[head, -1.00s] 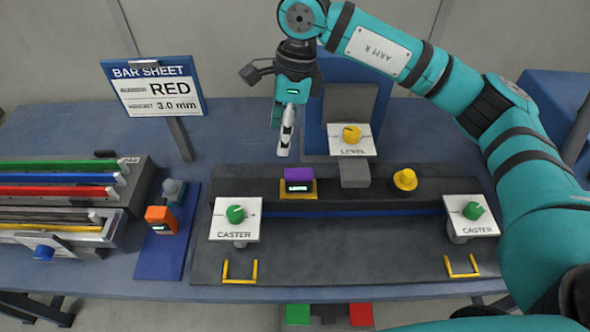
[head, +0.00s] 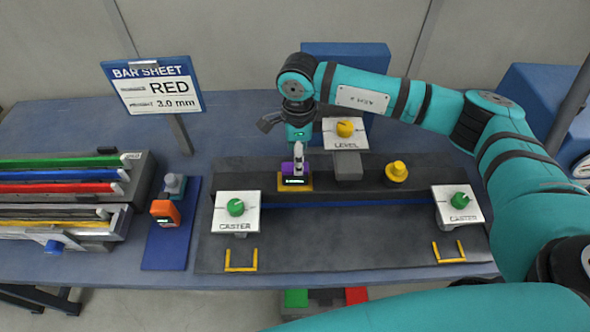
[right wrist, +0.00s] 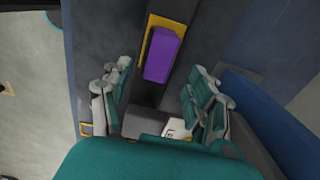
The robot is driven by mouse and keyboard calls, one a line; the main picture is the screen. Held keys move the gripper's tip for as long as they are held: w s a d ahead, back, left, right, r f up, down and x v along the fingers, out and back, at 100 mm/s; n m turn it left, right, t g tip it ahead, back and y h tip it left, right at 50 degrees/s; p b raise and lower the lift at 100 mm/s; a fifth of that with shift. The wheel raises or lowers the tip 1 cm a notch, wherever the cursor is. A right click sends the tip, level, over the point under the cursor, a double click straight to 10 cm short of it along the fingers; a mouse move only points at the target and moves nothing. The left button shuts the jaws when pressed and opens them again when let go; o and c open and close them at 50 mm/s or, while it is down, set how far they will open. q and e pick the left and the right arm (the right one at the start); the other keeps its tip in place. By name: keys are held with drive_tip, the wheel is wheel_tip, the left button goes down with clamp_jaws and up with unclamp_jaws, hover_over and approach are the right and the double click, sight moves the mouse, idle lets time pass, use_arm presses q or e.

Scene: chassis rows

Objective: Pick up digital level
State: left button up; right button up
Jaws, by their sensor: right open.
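The digital level appears to be the purple block (head: 287,170) with a dark lit display, on a yellow holder (head: 309,185) on the dark raised ledge. My right gripper (head: 299,160) is over it and hides part of its top in the head view. In the right wrist view the purple block (right wrist: 165,54) lies ahead of my right gripper (right wrist: 158,85), between the lines of its two spread fingers. The fingers are open, with visible room on both sides of the block. My left gripper is not in view.
A yellow knob (head: 396,172) and a LEVEL sign (head: 353,142) stand right of the block. Two CASTER plates (head: 237,217) (head: 470,214) with green knobs stand in front. An orange device (head: 165,213) stands on a blue mat (head: 166,256) at left, beside the bar racks (head: 120,218).

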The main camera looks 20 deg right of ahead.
drive_tip(key=f+p, duration=0.2)
drive_tip(key=f, duration=0.1)
drive_tip(key=shift+a+f, duration=0.3)
drive_tip(key=shift+a, duration=0.05)
drive_tip(key=shift+f, duration=0.6)
drive_tip(key=shift+w, duration=0.1)
clamp_jaws()
